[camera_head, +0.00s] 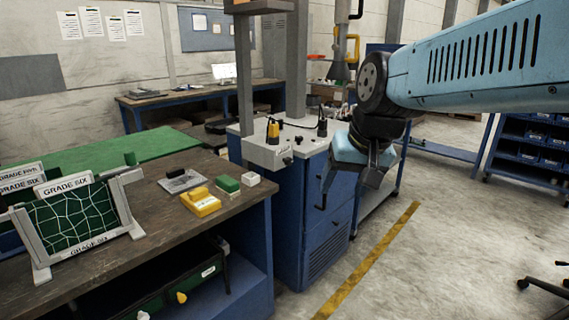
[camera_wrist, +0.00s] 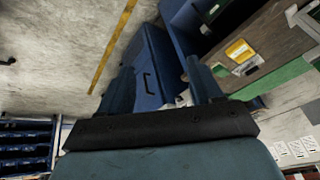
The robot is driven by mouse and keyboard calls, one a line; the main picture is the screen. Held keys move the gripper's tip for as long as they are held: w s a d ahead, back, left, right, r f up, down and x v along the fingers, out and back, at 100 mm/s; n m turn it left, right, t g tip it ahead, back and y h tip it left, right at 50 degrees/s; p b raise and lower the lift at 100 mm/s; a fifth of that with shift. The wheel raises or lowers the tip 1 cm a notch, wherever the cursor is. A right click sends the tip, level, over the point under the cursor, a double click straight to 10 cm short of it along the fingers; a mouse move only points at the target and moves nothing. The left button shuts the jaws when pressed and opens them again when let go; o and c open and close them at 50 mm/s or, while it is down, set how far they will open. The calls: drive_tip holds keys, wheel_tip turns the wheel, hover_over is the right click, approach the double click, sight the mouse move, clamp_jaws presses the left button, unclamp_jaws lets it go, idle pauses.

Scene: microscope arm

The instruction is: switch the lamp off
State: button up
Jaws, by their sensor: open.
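My gripper (camera_head: 356,168) hangs in front of the blue cabinet's right side, apart from the grey unit on its top. In the wrist view my gripper (camera_wrist: 159,70) has two blue fingers spread, with nothing between them. The grey unit (camera_head: 268,153) has a small label on its front, a tall column, and small black and yellow parts on its top. I cannot pick out a lamp or its switch with certainty, nor tell whether any light is on.
The blue cabinet (camera_head: 316,215) has a dark handle. A wooden bench (camera_head: 150,235) at the left bears a yellow block (camera_head: 203,203), a green block (camera_head: 227,183) and a netted frame (camera_head: 78,222). Blue shelves (camera_head: 535,140) stand at the right.

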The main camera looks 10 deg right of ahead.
drive_tip(key=w+a+f+m+g+y, duration=0.1)
drive_tip(key=w+a+f+m+y, duration=0.15)
drive_tip(key=w, duration=0.25)
drive_tip(key=w+a+f+m+y, duration=0.1)
drive_tip(key=w+m, duration=0.2)
drive_tip(key=w, duration=0.2)
drive_tip(key=w+a+f+m+g+y, duration=0.1)
drive_tip(key=w+a+m, duration=0.1)
drive_tip(key=w, duration=0.3)
drive_tip(key=m+t+y, duration=0.5)
drive_tip(key=m+t, duration=0.7)
drive_tip(key=m, duration=1.7)
approach(291, 162)
drive_tip(key=shift+n, duration=0.25)
drive_tip(key=x, duration=1)
drive_tip(key=shift+w, duration=0.1)
